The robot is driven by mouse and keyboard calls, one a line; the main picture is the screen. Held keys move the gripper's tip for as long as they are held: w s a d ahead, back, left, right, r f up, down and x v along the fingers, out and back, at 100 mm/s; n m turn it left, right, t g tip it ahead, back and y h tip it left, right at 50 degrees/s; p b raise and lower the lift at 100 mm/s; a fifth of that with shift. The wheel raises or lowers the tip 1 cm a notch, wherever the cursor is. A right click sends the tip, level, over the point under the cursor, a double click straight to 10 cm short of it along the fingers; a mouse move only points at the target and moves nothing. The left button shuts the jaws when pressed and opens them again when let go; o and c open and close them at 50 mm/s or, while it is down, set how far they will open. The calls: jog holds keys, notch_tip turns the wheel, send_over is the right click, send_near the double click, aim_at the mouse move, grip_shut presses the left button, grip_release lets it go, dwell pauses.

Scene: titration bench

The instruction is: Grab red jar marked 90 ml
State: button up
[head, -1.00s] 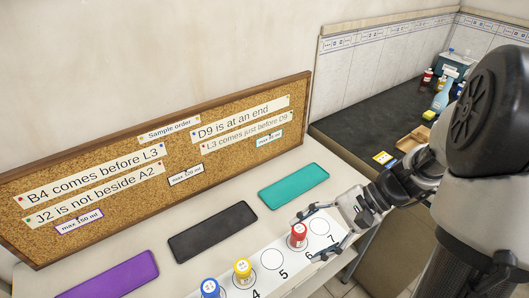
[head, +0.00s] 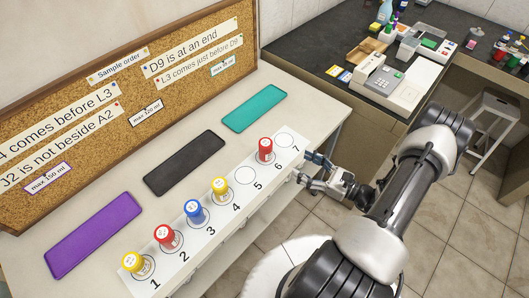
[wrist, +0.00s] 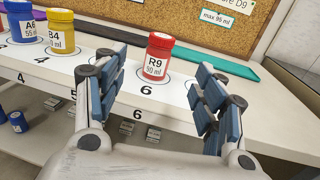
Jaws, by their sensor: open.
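The red jar (wrist: 158,58), labelled R9 and 90 ml, stands upright on circle 6 of the white numbered strip (wrist: 172,94). In the head view this red jar (head: 265,149) is near the strip's right end. My gripper (head: 307,168) is open and empty, just right of the jar at the front edge of the bench. In the wrist view the fingers of my gripper (wrist: 163,72) are spread on both sides, with the jar ahead between them and apart from them. Another red jar (head: 164,236) stands on circle 2; its label is too small to read.
Circles 5 and 7 are empty. Purple (head: 92,235), black (head: 184,162) and teal (head: 254,108) mats lie behind, before a corkboard (head: 160,92).

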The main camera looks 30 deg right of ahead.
jog(key=b, duration=0.2)
send_near(266, 142)
jog(key=w+a, duration=0.1)
jog(key=w, duration=0.1)
jog(key=w+a+f, duration=0.1)
jog(key=a, duration=0.1)
jog(key=shift+w, duration=0.4)
jog(key=x, duration=0.1)
jog(key=b+x, duration=0.1)
jog(key=x, duration=0.3)
jog(key=shift+w+d, duration=0.25)
jog(key=shift+c, duration=0.6)
jog(key=c, duration=1.1)
